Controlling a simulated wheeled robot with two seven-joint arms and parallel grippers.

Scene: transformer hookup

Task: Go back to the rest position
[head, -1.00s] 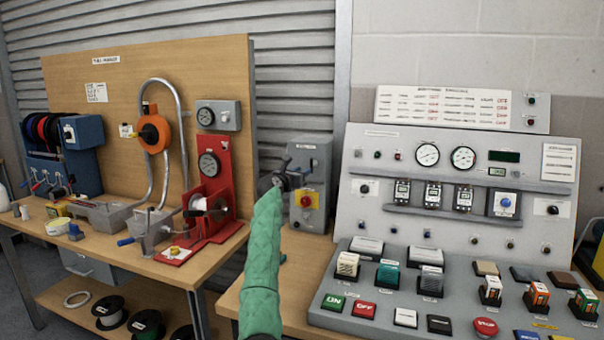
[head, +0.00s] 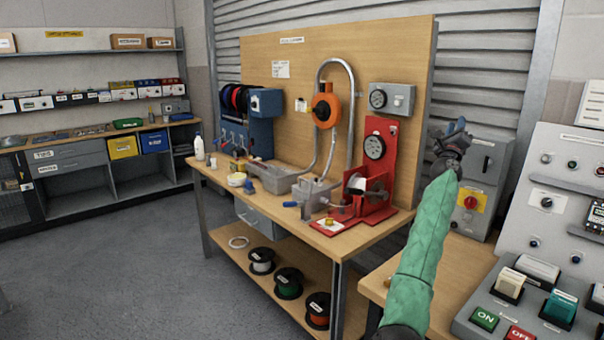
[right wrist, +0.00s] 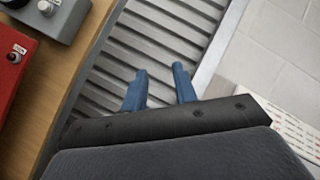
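My right arm in its green sleeve reaches up at the right of the head view. My right gripper (head: 452,133) is at its end, in front of the grey switch box. In the right wrist view its two blue fingers (right wrist: 160,86) stand apart with nothing between them. Behind them are the grey shutter slats and a strip of white wall. My left gripper is in neither view.
A wooden workbench (head: 350,244) with a red gauge stand (head: 382,165) is left of my right arm. A sloped control console (head: 560,180) and a grey box with a yellow-and-red switch (head: 482,190) are close on the right. Open floor (head: 150,260) lies at left.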

